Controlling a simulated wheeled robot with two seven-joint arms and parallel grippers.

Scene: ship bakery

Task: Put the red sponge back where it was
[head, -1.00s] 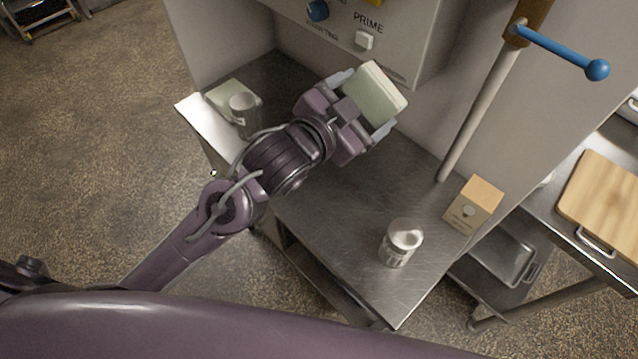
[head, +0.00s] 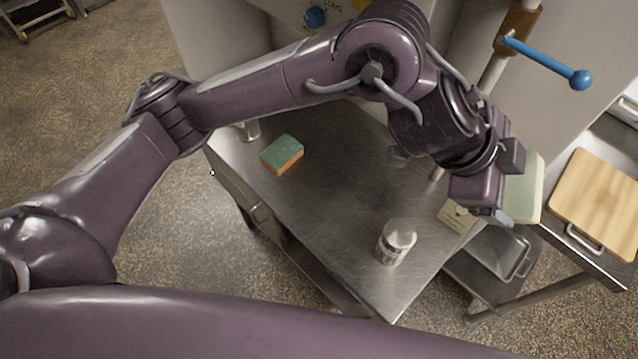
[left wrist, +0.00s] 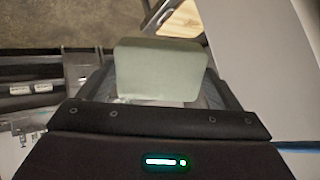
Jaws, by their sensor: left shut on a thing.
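A sponge (head: 282,154) with a green top and an orange-red lower part lies flat on the left part of the steel table (head: 330,215). My left gripper (head: 508,185) is over the right end of the table, well away from the sponge. It is shut on a pale green block-like thing (head: 528,187), held up in the air. The left wrist view shows this pale thing (left wrist: 160,70) between the fingers. My right gripper is in neither view.
A lidded canister (head: 397,242) and a small carton (head: 457,216) stand on the table's right part. A cup (head: 250,131) is partly hidden behind my left arm. A lever with a blue handle (head: 548,62) rises behind. A cutting board (head: 600,205) lies on the right-hand counter.

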